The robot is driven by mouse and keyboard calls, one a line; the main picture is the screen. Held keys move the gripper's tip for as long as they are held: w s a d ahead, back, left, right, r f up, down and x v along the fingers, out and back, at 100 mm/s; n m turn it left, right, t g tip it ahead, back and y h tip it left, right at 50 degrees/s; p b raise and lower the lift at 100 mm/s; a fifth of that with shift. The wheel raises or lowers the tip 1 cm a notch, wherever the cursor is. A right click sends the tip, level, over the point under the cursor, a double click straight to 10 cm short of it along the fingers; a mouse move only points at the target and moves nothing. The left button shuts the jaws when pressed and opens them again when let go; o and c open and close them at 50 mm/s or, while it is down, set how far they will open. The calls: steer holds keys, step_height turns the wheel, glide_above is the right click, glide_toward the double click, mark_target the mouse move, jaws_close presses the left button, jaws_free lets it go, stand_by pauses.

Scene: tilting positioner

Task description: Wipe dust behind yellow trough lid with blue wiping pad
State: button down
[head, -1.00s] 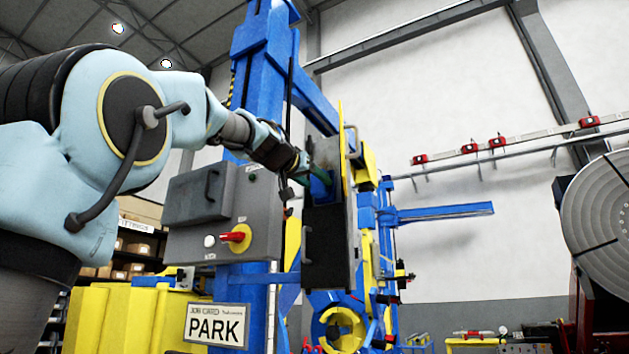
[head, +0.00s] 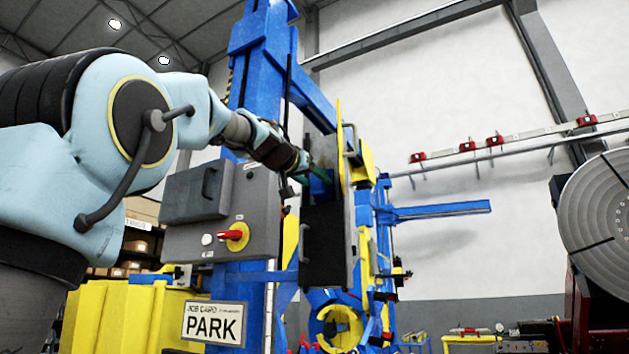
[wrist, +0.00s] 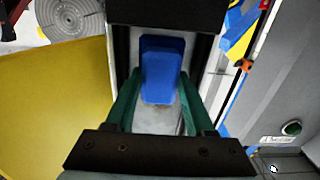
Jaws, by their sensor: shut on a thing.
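My gripper (wrist: 160,84) has green fingers and is shut on the blue wiping pad (wrist: 161,66). The pad is inside the open, dark-walled trough (wrist: 122,32), over its pale floor. A grey smudge that may be dust shows on the floor by the pad's near end; the pad hides the floor under it. The yellow lid (wrist: 55,100) stands open along the trough's left side in the wrist view. In the head view the trough (head: 326,262) is upright, the lid (head: 340,140) shows as a thin yellow edge, and my gripper (head: 320,174) reaches in from the left.
A grey control box (head: 250,215) with a red-and-yellow switch hangs left of the trough, below my arm. A blue column (head: 262,90) rises behind. A yellow cabinet with a PARK sign (head: 213,323) stands lower left. A round slotted plate (head: 600,215) is at far right.

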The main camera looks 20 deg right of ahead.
steer(key=shift+r+p, duration=2.35)
steer(key=shift+r, duration=3.3)
steer(key=shift+w+d+f+b, duration=0.1)
steer(key=shift+f+b, duration=0.95)
steer(key=shift+f, duration=0.15)
steer(key=shift+w+d+f+b, duration=0.1)
steer(key=shift+f+b, duration=0.9)
steer(key=shift+f, duration=0.2)
step_height(320, 180, down, 7)
steer(key=b, duration=0.6)
steer(key=shift+s+a+b, duration=0.1)
steer(key=shift+b, duration=0.2)
steer(key=shift+r, duration=0.1)
steer(key=b+v, duration=0.2)
steer(key=v, duration=0.4)
steer(key=shift+a+r, duration=0.1)
